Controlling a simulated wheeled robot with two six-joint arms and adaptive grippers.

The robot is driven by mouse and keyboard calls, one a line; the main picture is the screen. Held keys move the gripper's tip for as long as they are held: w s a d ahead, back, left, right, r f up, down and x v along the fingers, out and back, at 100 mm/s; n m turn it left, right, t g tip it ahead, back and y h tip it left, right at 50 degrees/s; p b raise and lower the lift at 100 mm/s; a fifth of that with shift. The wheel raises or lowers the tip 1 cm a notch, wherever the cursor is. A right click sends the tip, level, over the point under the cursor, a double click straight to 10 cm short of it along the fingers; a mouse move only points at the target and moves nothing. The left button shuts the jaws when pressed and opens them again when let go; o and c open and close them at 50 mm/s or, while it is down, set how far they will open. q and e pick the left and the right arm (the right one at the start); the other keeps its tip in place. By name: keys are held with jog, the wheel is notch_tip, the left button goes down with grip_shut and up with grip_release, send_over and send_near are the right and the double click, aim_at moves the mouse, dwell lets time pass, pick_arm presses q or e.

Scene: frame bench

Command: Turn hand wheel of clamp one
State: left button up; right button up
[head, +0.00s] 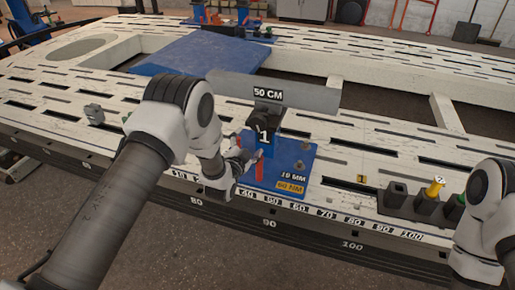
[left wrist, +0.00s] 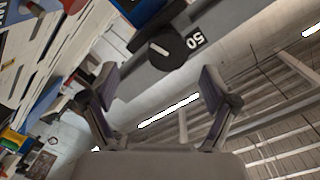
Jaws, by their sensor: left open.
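Clamp one (head: 263,137), marked "1", stands on a blue base plate (head: 295,160) near the front edge of the bench. Its upper part is black, below a "50 CM" sign. In the left wrist view a round black hand wheel (left wrist: 166,48) with a pale mark shows ahead, beside a "50" marking. My left gripper (head: 245,158) is at the left side of the clamp in the head view. In the left wrist view its two fingers (left wrist: 157,90) are spread, with nothing between them, and the wheel lies beyond the tips. My right gripper is out of view.
The slotted white bench (head: 60,95) fills the view. A grey plate (head: 310,95) stands behind the clamp, and a blue panel (head: 200,52) lies farther back. A dark holder (head: 408,205) with a yellow piece (head: 434,188) stands at right, near my right arm.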

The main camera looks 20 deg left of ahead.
aim_at(257, 125)
pick_arm(q)
jog(key=shift+w+d+r+t, duration=0.1)
jog(key=shift+w+r+t, duration=0.2)
jog(key=shift+w, duration=0.35)
jog(key=shift+w+r+t, duration=0.2)
jog(key=shift+w+r, duration=0.1)
jog(key=shift+w, duration=0.3)
jog(key=w+b, duration=0.1)
jog(key=w, duration=0.5)
jog(key=shift+w+d, duration=0.1)
jog(key=shift+w, duration=0.25)
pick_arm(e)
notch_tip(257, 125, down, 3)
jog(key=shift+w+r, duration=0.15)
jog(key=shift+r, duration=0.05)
pick_arm(q)
jog(key=shift+c, duration=0.4)
jog(key=c, duration=1.1)
